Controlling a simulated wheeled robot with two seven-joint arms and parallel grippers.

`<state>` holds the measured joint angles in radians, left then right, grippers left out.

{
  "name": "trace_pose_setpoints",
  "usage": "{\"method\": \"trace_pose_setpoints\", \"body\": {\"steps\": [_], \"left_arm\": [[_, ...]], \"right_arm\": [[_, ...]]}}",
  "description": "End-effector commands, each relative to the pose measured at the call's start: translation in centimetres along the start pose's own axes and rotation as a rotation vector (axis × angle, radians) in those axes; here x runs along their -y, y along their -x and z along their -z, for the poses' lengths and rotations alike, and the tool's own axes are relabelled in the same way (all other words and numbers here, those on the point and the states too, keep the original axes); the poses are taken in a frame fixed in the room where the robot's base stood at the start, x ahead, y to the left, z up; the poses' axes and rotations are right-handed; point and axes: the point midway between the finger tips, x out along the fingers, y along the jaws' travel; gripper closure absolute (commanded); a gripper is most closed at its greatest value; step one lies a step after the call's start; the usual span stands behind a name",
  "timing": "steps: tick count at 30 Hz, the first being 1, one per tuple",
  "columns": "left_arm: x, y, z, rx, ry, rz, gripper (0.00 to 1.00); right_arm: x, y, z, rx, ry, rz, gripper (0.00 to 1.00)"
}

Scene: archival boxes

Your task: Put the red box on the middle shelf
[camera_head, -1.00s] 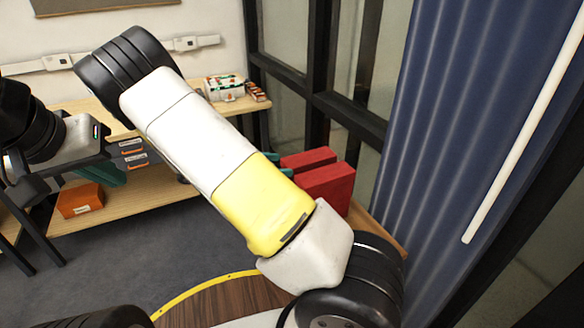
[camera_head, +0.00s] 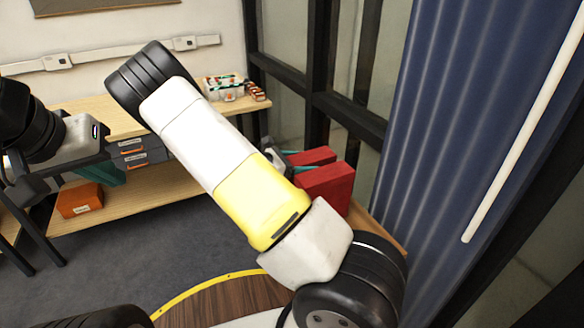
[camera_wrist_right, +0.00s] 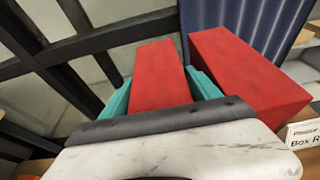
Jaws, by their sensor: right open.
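Two red boxes stand side by side at the right of the head view, a farther one (camera_head: 312,156) and a nearer one (camera_head: 328,186). In the right wrist view, one red box (camera_wrist_right: 157,75) stands between the teal fingers of my right gripper (camera_wrist_right: 163,92). The fingers are open, one on each side; contact is unclear. The other red box (camera_wrist_right: 245,75) is just right of the fingers. In the head view my right gripper (camera_head: 292,160) is partly hidden behind my arm. My left gripper (camera_head: 98,165) is at the left before the shelving; its opening is unclear.
Wooden shelving (camera_head: 160,186) stands at the back left, with an orange box (camera_head: 80,200) low down and grey drawers (camera_head: 137,152). A small case (camera_head: 225,87) sits on top. A blue curtain (camera_head: 460,110) and dark window frames border the right. A label (camera_wrist_right: 304,135) shows "Box R".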

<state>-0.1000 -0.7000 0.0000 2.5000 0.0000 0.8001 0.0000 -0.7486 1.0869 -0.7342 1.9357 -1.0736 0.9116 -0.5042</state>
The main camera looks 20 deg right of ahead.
Motion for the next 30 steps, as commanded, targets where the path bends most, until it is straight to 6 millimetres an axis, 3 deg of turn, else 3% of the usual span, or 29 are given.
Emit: {"method": "trace_pose_setpoints", "body": {"steps": [1, 12, 23, 30], "left_arm": [[0.0, 0.0, 0.0, 0.000, 0.000, 0.000, 1.00], [0.0, 0.0, 0.0, 0.000, 0.000, 0.000, 1.00], [0.0, 0.0, 0.0, 0.000, 0.000, 0.000, 1.00], [0.0, 0.0, 0.0, 0.000, 0.000, 0.000, 1.00]], "right_arm": [[0.0, 0.0, 0.0, 0.000, 0.000, 0.000, 0.31], [0.0, 0.1, 0.0, 0.000, 0.000, 0.000, 1.00], [-0.1, 0.3, -0.7, 0.001, -0.002, 0.000, 1.00], [-0.1, 1.6, -4.9, -0.001, -0.006, -0.002, 1.00]]}}
